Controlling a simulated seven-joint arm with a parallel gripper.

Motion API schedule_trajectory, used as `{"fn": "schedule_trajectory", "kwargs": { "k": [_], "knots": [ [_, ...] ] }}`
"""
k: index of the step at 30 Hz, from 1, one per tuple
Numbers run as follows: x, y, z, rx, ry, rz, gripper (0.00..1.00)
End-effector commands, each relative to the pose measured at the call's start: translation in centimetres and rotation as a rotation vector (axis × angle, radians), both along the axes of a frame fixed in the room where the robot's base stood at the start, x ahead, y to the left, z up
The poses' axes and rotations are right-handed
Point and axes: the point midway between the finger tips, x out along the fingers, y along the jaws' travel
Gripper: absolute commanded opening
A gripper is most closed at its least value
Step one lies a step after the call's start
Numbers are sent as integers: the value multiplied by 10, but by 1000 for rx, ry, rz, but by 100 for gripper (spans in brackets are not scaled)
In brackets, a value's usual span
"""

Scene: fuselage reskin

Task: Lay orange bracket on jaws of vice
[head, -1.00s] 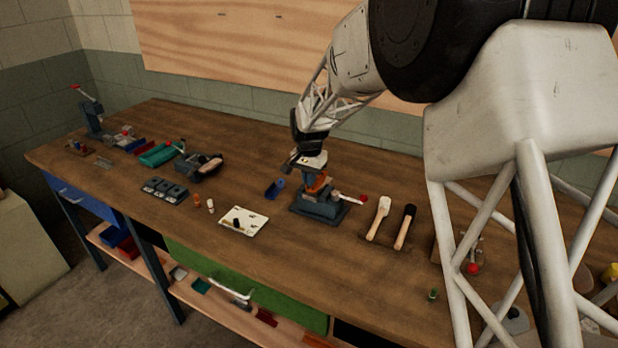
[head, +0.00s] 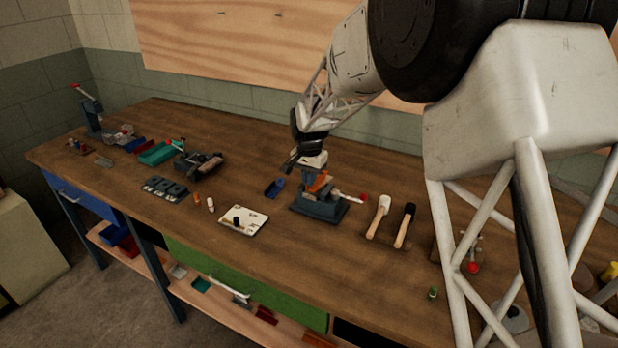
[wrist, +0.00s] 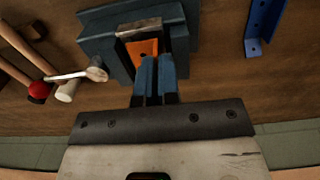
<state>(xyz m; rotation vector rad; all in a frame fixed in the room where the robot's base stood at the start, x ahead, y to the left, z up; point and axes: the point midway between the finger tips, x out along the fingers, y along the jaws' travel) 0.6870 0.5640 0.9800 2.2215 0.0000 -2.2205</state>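The orange bracket (wrist: 143,48) is at the vice in the wrist view, partly covered by my fingers. It also shows in the head view (head: 319,182), just under my gripper. The blue-grey vice (wrist: 100,47) stands below it, with a pale metal jaw edge beyond the orange. The vice shows in the head view (head: 320,207). My gripper (wrist: 158,62) points down at the vice, its two blue-grey fingers close together with a narrow gap. It appears shut on the bracket's edge. Whether the bracket touches both jaws is hidden.
The vice handle with its red knob (head: 363,198) sticks out to the right. Two mallets (head: 379,218) lie right of it. A blue bracket (head: 275,187) lies left of the vice, and a white plate (head: 244,220) lies in front.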

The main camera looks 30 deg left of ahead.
Motion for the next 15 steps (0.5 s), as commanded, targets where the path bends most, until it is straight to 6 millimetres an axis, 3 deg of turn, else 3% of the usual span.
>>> {"fn": "schedule_trajectory", "kwargs": {
  "k": [15],
  "knots": [
    [0,0,-7,0,0,0,0]
  ]
}}
